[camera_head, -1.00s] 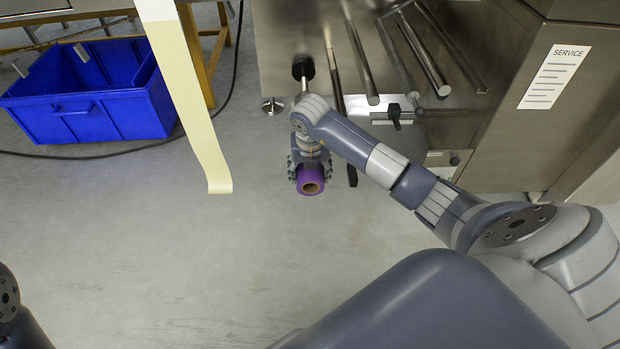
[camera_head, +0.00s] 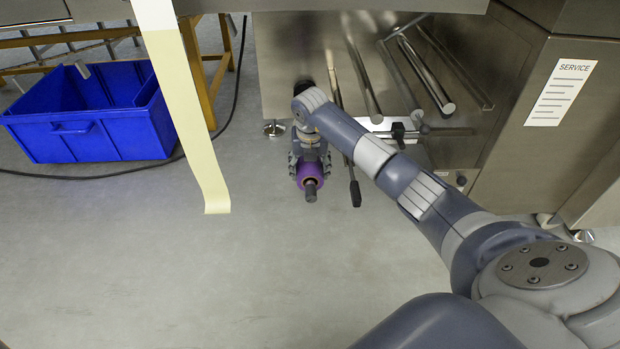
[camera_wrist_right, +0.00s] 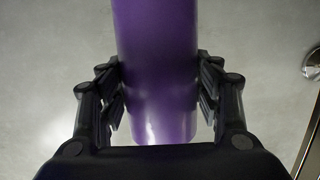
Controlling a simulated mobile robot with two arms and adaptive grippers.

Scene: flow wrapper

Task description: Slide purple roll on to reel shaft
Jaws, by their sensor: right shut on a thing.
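The purple roll (camera_head: 302,184) is in the middle of the head view, below my right wrist. My right gripper (camera_head: 310,167) is shut on it, with a finger on each side. In the right wrist view, the purple roll (camera_wrist_right: 155,60) runs between the black fingers of the right gripper (camera_wrist_right: 160,88). The shaft's far part is mostly hidden behind my wrist. My left gripper is out of view.
Metal rods (camera_head: 425,75) stick out of the steel machine to the right of the roll. A black-handled lever (camera_head: 354,190) hangs close beside it. A cream film strip (camera_head: 190,110) hangs at left, before a blue crate (camera_head: 90,140). Floor nearer me is clear.

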